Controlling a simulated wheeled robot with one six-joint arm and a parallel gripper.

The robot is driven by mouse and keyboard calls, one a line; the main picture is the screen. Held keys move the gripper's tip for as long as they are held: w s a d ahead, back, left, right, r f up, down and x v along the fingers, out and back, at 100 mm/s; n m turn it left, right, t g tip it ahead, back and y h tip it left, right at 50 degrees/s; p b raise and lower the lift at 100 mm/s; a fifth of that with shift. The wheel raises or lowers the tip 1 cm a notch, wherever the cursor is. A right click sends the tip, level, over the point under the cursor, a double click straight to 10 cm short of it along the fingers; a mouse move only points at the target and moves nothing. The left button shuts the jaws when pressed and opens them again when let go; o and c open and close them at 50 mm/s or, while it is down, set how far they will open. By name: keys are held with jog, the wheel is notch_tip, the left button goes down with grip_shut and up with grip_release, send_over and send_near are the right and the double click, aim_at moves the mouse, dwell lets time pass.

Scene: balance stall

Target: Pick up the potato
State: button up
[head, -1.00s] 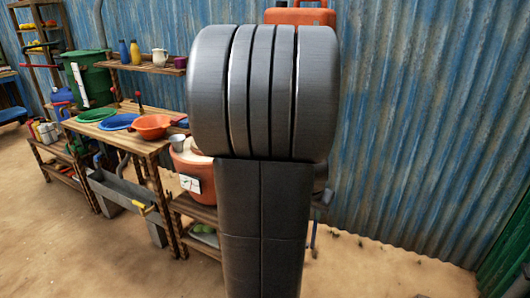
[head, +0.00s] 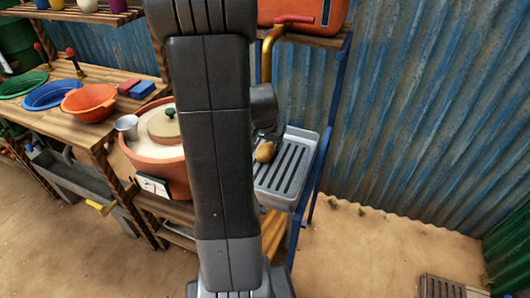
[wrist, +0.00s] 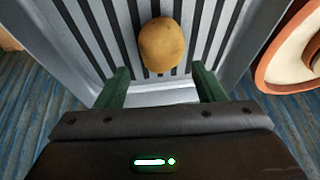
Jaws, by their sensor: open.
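The potato (head: 265,152) is a small brown-yellow lump on a grey slatted tray (head: 283,183) to the right of my arm in the head view. In the wrist view the potato (wrist: 161,44) lies on the tray's dark slots, ahead of my gripper and roughly centred between its fingers. My gripper (wrist: 161,84) is open, with its two green fingers apart and nothing between them. In the head view my arm hides much of the middle, and the fingers are hard to make out near the potato.
A large orange pot (head: 168,177) with a lid stands left of my arm. A brass tap (head: 268,55) hangs above the tray. Orange (head: 88,101) and blue (head: 52,95) basins sit on the wooden bench.

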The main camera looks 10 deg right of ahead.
aim_at(266, 147)
jog(key=shift+w+f, duration=0.25)
jog(key=shift+f, duration=0.1)
jog(key=shift+x, duration=2.65)
jog(key=shift+r, duration=0.1)
jog(key=c, duration=0.9)
jog(key=shift+r, duration=0.1)
